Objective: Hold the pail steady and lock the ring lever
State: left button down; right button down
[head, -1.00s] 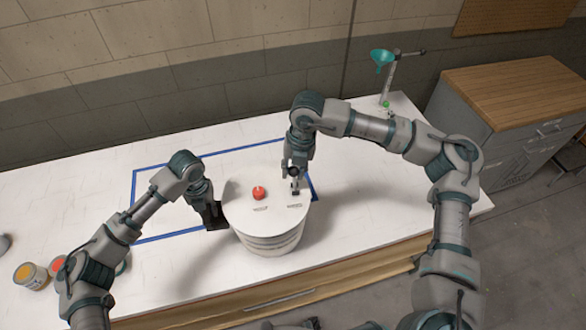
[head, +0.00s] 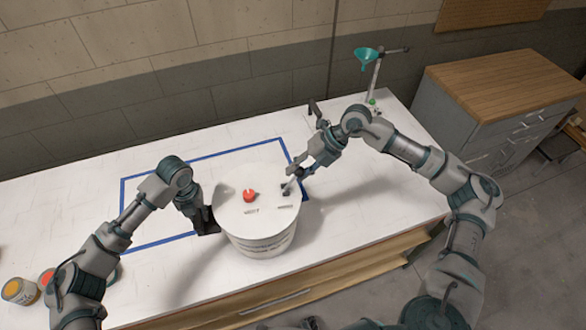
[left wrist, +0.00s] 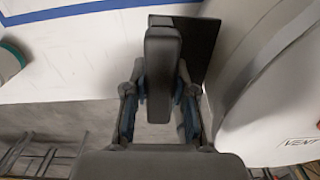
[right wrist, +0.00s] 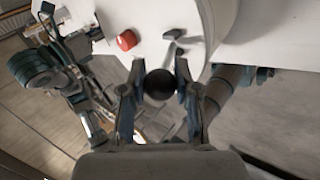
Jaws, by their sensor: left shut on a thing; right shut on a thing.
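The white pail (head: 262,238) stands upright at the table's front, its lid (head: 235,182) carrying a red cap (head: 249,195). My left gripper (head: 207,217) is at the pail's left side. In the left wrist view its fingers close on a dark, upright handle-like block (left wrist: 163,75), with a black plate behind it and the pail's wall (left wrist: 255,65) to the right. My right gripper (head: 293,182) is at the lid's right edge, tilted in from the right. In the right wrist view it is shut on a round black knob (right wrist: 158,84), by the small grey ring lever (right wrist: 174,40). Whether knob and lever join is unclear.
Blue tape (head: 215,157) marks a rectangle on the white table around the pail. Open paint cans (head: 20,291) stand at the left. A teal funnel on a stand (head: 367,58) is at the back right. A wood-topped cabinet (head: 500,80) stands beyond the table.

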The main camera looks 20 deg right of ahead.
pick_arm(q)
jog(key=shift+a+f, duration=0.1)
jog(key=shift+a, duration=0.05)
pick_arm(e)
jog(key=shift+s+d+f+y, duration=0.1)
jog(key=shift+d+f+y, duration=0.3)
jog(key=shift+d+f, duration=0.1)
jog(key=c, duration=0.8)
grip_release()
jog(key=shift+r, duration=0.1)
jog(key=shift+r, duration=0.1)
pick_arm(q)
jog(key=shift+d, duration=0.2)
pick_arm(e)
jog(key=v, duration=1.2)
jog(key=shift+d, duration=0.15)
